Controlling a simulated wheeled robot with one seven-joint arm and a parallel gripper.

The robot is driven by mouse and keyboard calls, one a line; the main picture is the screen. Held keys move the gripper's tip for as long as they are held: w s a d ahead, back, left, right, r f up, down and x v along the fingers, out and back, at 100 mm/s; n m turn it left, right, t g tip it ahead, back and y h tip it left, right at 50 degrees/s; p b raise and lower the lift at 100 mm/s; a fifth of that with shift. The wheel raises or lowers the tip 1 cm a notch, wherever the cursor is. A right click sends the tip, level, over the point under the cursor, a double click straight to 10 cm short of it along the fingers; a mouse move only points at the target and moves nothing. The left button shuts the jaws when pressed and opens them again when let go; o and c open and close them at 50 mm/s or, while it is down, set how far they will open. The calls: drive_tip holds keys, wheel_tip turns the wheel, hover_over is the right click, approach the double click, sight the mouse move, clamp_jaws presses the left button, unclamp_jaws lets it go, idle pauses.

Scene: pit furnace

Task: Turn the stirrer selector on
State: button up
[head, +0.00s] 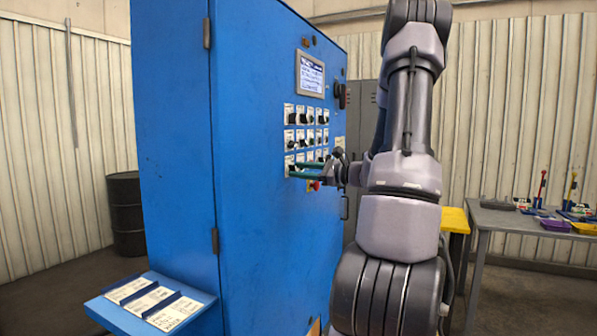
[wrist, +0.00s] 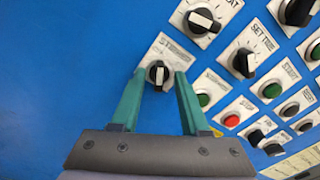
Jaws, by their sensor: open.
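The stirrer selector (wrist: 158,74) is a black knob with a white pointer on a white plate, whose label seems to read "STIRRER". It sits low on the left side of the panel in the wrist view. My gripper (wrist: 160,77) is open, with one teal finger on each side of the knob. I cannot tell whether the fingers touch it. In the head view my gripper (head: 294,170) is at the lowest row of the blue cabinet's panel, and its fingers and the arm hide part of that row.
Other knobs (wrist: 202,20), a green button (wrist: 203,99) and a red button (wrist: 232,120) lie close to the right. A display (head: 311,74) is above the controls on the blue cabinet (head: 262,200). A grey table (head: 510,218) with tools stands at the right.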

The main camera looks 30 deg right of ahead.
drive_tip(key=shift+w+a, duration=0.25)
drive_tip(key=shift+w, duration=0.05)
clamp_jaws()
drive_tip(key=m, duration=0.5)
drive_tip(key=shift+m, duration=0.3)
drive_tip(key=m, duration=0.6)
drive_tip(key=shift+w+d, duration=0.1)
drive_tip(key=shift+d, duration=0.1)
drive_tip(key=shift+m, duration=0.3)
